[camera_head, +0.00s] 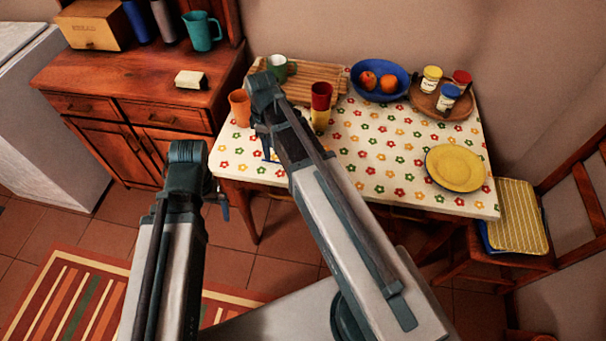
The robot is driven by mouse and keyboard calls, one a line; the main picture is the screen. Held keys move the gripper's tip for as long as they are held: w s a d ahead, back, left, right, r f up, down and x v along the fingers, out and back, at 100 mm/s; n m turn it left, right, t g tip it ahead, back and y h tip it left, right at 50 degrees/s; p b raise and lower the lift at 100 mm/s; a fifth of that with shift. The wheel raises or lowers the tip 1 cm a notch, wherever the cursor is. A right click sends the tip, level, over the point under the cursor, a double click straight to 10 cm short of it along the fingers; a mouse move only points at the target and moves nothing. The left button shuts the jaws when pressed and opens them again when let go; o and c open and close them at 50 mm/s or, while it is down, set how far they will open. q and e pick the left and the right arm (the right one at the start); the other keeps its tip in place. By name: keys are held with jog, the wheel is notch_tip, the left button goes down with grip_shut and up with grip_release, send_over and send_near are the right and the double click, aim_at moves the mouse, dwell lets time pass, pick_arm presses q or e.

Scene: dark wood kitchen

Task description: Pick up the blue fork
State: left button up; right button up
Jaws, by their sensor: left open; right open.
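A small strip of blue (270,158) shows at the near left edge of the flowered table, beside my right arm. It may be part of the blue fork, but it is too small and too covered to be sure. My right gripper (264,132) is open and points down over the left end of the table, close to that blue strip. My arm hides much of it and the cloth behind. My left gripper (222,203) is open, lower and left of the table, over the floor and apart from the tabletop.
The table (400,140) bears an orange cup (240,107), a slatted wooden board (330,72), red and yellow cups (321,95), a blue fruit bowl (379,94), a tray of jars (425,100) and a yellow plate (456,168). A cabinet (130,75) stands left; a chair (518,215) right.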

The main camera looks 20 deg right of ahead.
aim_at(272, 161)
jog(key=shift+f, duration=0.35)
notch_tip(272, 161, down, 5)
jog(key=b, duration=0.5)
jog(key=shift+f, duration=0.15)
jog(key=shift+c, duration=0.3)
grip_shut()
